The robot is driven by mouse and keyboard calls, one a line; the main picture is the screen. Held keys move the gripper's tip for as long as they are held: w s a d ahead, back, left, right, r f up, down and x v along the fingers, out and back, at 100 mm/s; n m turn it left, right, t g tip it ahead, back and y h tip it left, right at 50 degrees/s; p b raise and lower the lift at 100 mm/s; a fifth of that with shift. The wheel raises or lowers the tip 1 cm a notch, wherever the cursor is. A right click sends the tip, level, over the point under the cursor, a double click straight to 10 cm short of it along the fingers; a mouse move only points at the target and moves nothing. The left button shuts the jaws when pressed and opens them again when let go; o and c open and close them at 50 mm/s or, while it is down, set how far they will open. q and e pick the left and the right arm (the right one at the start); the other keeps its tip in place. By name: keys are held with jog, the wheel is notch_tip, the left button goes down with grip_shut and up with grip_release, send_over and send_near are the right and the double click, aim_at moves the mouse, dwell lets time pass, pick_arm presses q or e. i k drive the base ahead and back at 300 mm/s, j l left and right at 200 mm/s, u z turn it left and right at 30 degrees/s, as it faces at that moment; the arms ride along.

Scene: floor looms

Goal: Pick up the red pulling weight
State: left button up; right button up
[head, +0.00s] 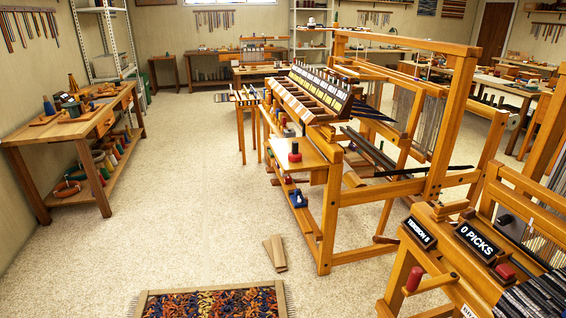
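Several small red things show in the head view, and I cannot tell for certain which is the pulling weight. A small red and black piece (295,153) stands on the wooden side shelf of the middle loom. A red cylinder (414,279) stands upright at the left side of the near loom. Another small red piece (504,271) is on that near loom, below the "0 PICKS" sign. Neither of my grippers is in view.
The middle wooden loom (326,215) stands right of centre, and the near loom (402,268) fills the lower right. A workbench (62,128) stands at the left. A framed multicoloured rug (215,304) and wooden slats (274,254) lie on the floor. Carpet (185,195) between them is clear.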

aim_at(295, 157)
jog(key=i+l, duration=0.2)
jog(key=i+j, duration=0.25)
jog(key=i, duration=0.15)
jog(key=i+j+z, duration=0.1)
jog(key=i, duration=0.3)
jog(key=i+j, duration=0.4)
